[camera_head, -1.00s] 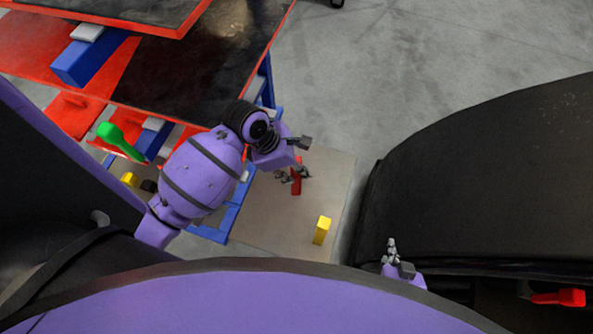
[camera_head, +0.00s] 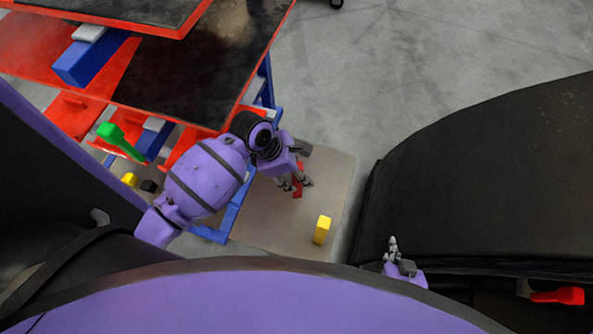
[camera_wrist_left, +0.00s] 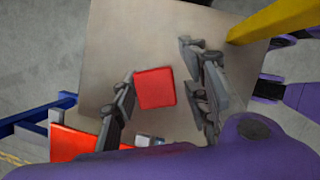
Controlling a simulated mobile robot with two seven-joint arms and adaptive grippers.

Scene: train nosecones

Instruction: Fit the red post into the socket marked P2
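The red post (camera_head: 298,188) stands on the beige board (camera_head: 275,220) in the head view, partly hidden by my left gripper. In the left wrist view its square red end (camera_wrist_left: 155,88) faces the camera. My left gripper (camera_head: 296,183) is open, with a finger on each side of the post. In the left wrist view (camera_wrist_left: 165,92) a gap shows between the post and the right finger; the left finger is very near the post. My right gripper (camera_head: 393,246) is small, beside my base, away from the post. I see no P2 mark or socket.
A yellow post (camera_head: 322,230) stands on the board near its front right. A red and black table (camera_head: 190,75) with a blue frame is at upper left, with a green piece (camera_head: 118,138) near it. A red piece (camera_head: 558,297) is at far right. Grey floor (camera_head: 430,60) is clear.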

